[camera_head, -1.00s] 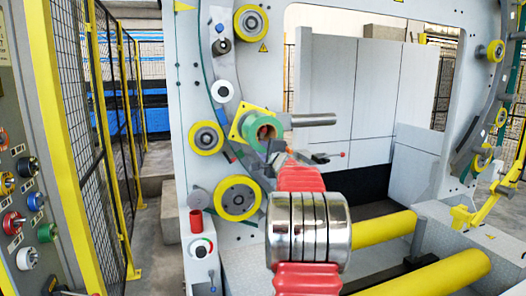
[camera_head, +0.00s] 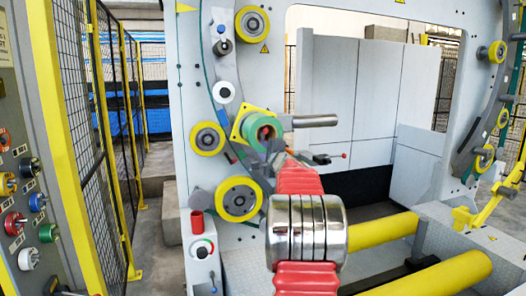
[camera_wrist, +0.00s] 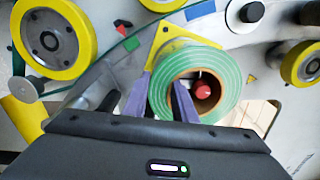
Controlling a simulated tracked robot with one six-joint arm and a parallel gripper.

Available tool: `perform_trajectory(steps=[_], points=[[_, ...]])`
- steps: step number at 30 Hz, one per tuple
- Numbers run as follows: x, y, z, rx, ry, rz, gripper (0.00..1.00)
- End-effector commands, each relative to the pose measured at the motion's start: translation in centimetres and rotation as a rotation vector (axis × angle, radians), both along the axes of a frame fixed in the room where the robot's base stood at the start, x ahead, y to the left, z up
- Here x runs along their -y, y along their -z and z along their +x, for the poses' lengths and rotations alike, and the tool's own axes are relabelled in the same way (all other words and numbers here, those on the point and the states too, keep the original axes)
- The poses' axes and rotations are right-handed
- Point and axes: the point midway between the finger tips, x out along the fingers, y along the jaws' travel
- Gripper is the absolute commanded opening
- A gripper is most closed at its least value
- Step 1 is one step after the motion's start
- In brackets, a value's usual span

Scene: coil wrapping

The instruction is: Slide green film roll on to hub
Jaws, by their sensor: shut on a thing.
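The green film roll (camera_head: 263,131) is in front of the yellow square plate (camera_head: 246,117) on the machine's curved rail. In the wrist view the green roll (camera_wrist: 222,82) shows its brown core and a red tip (camera_wrist: 203,89) inside the core opening. I take this red-tipped part to be the hub; how far the roll sits over it I cannot tell. My gripper (camera_wrist: 166,101) is shut on the roll's left wall, one finger outside and one inside the core. In the head view my gripper is small and partly hidden by my arm.
Yellow wheels (camera_head: 207,138) sit on the rail around the roll, one larger below (camera_head: 239,198). A grey bar (camera_head: 315,120) sticks out to the right of the roll. Yellow rollers (camera_head: 383,230) lie lower right.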

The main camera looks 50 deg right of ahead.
Motion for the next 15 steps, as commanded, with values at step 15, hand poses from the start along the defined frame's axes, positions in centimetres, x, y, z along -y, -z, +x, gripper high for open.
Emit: perform_trajectory(steps=[15], points=[[0.18, -0.42, 0.39, 0.005, -0.001, -0.004, 0.38]])
